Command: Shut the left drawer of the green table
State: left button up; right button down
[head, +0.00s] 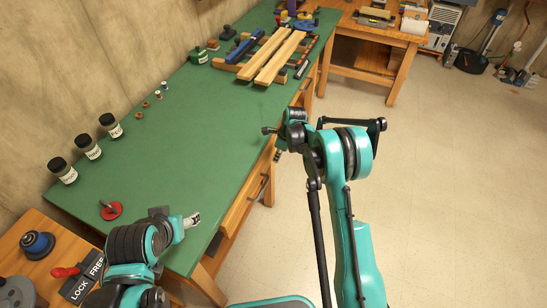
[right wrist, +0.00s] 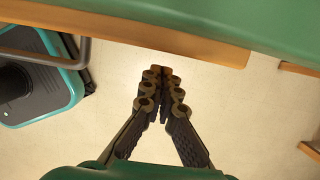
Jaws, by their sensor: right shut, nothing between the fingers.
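The green table (head: 165,150) runs away from me in the head view, its drawer side facing right. Its nearer drawer, the left one, shows a wooden front (head: 240,207) with a dark bar handle (head: 266,187). The front seems to stand slightly out from the tabletop edge; how far is unclear. In the right wrist view the wooden front (right wrist: 150,37) crosses the top. My right gripper (right wrist: 160,74) is shut and empty, pointing down beside the front; in the head view (head: 278,156) my arm partly hides it. My left gripper (head: 191,220) is over the table's near end, its fingers unclear.
Dark jars (head: 88,146), a red-based object (head: 110,210) and wooden boards (head: 280,57) are on the tabletop. Another wooden table (head: 385,48) stands behind. The floor (head: 450,180) at right is clear.

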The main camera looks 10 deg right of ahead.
jog(key=s+d+f+p+v, duration=0.15)
jog(key=p+v, duration=0.25)
jog(key=v, duration=0.6)
jog(key=s+d+t+y, duration=0.1)
jog(key=s+t+y, duration=0.25)
jog(key=s, duration=1.15)
pick_arm(q)
jog(key=f+b, duration=0.1)
jog(key=b, duration=0.2)
jog(key=f+b, duration=0.1)
jog(key=b, duration=0.1)
jog(key=shift+s+a+b, duration=0.15)
jog(key=shift+s+b, duration=0.25)
pick_arm(e)
jog(key=a+r+x, duration=0.1)
jog(key=a+x, duration=0.1)
jog(key=x, duration=1)
jog(key=shift+w+a+r+g+y, duration=0.25)
jog(key=shift+g+y, duration=0.1)
jog(key=shift+g, duration=0.1)
jog(key=shift+a, duration=0.1)
